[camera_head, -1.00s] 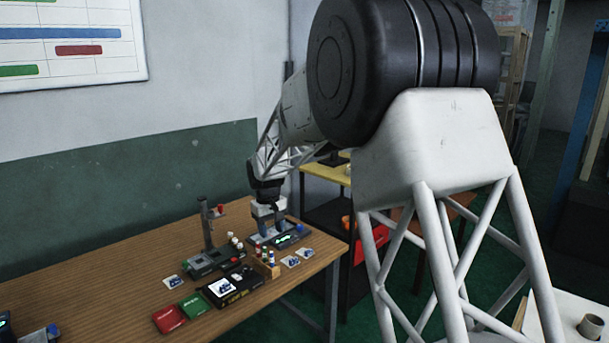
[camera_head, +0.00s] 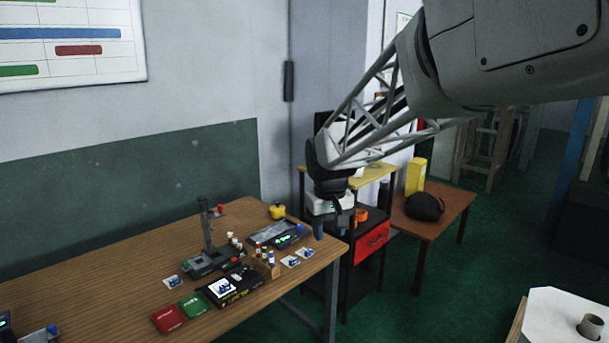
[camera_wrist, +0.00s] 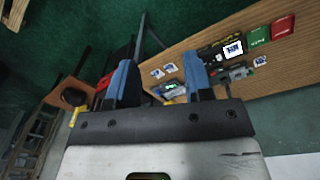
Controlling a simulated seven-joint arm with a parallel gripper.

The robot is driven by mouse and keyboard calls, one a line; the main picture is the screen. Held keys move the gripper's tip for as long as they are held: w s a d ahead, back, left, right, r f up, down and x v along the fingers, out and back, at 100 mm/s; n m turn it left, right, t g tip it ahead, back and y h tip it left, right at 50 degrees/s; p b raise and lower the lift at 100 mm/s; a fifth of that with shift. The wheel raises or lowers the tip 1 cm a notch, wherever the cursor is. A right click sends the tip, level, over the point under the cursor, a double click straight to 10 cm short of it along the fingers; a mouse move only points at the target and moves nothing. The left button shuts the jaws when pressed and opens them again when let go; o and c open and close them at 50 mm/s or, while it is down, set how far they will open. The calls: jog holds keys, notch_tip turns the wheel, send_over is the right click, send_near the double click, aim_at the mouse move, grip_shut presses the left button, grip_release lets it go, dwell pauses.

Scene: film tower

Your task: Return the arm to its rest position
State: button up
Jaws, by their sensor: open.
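My gripper (camera_head: 330,225) hangs off the right end of the wooden table (camera_head: 110,275), above and beside its edge, in the head view. In the wrist view my gripper (camera_wrist: 160,80) shows two blue fingers spread apart with nothing between them. The arm reaches in from the upper right of the head view. The table with its small devices lies beyond the fingers in the wrist view.
On the table are a stand device (camera_head: 207,250), a flat device with a green display (camera_head: 278,237), a black box (camera_head: 232,288), red (camera_head: 168,318) and green (camera_head: 194,305) pads, and a yellow object (camera_head: 277,211). A shelf with a red drawer (camera_head: 372,242) stands right of the table.

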jog(key=s+d+f+m, duration=0.1)
jog(key=s+d, duration=0.3)
jog(key=s, duration=0.7)
jog(key=s+d+f+m+t, duration=0.1)
jog(key=s+d, duration=0.3)
jog(key=s, duration=0.6)
jog(key=s+d+f+m, duration=0.1)
jog(key=s+d, duration=0.4)
jog(key=s, duration=0.6)
jog(key=shift+s+m+t, duration=0.3)
jog(key=shift+m+t, duration=0.1)
jog(key=shift+m, duration=0.2)
jog(key=shift+o, duration=0.4)
jog(key=shift+r, duration=0.1)
